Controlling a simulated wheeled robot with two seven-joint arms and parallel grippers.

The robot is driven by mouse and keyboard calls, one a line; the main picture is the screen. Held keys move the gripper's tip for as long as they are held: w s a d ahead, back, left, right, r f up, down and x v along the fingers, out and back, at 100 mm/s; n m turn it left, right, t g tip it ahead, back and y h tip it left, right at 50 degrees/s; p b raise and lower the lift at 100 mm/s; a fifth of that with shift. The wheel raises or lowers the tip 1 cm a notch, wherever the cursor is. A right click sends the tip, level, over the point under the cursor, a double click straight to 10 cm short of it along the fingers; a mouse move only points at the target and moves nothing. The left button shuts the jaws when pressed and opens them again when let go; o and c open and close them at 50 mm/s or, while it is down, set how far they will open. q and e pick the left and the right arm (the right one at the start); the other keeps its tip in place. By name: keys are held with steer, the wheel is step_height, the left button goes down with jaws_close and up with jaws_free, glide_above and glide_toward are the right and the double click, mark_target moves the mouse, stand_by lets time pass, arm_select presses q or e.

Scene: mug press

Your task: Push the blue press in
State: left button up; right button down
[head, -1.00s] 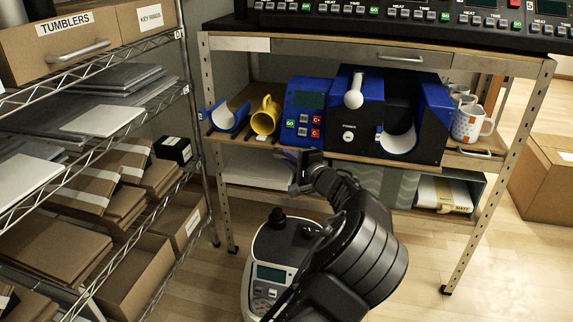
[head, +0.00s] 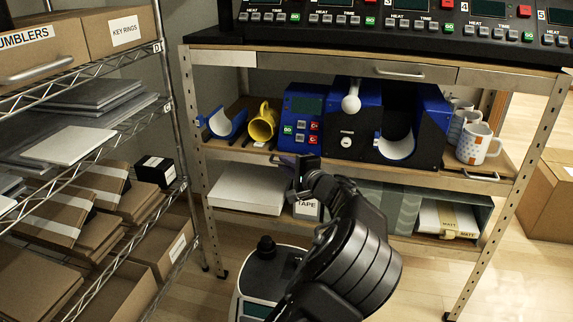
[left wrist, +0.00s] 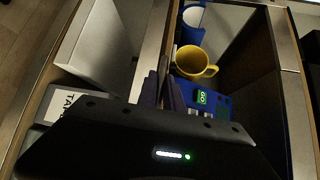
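The blue and black mug press (head: 364,143) stands on the middle shelf under the worktop, with a white-knobbed lever (head: 351,104) and a white-lined blue cradle (head: 397,148) at its right. Its blue control panel (head: 302,103) with a green GO button is on its left; a corner of the panel shows in the left wrist view (left wrist: 218,103). My left gripper (head: 299,166) is in front of the shelf's edge, below the panel and apart from the press. In the left wrist view its fingers (left wrist: 162,82) are together with nothing seen between them. My right gripper is out of view.
A yellow mug (head: 263,123) and a loose blue cradle (head: 226,123) sit left of the press; white patterned mugs (head: 476,145) stand right. A wire rack (head: 172,100) with boxes is at left. A TAPE box (head: 307,209) is on the lower shelf.

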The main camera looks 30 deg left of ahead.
arm_select(q)
steer(key=o, duration=0.4)
steer(key=shift+d, duration=0.1)
steer(key=p+v, duration=0.1)
steer(key=v, duration=0.6)
steer(key=shift+s+d+p, duration=0.2)
steer(key=shift+d+p, duration=0.1)
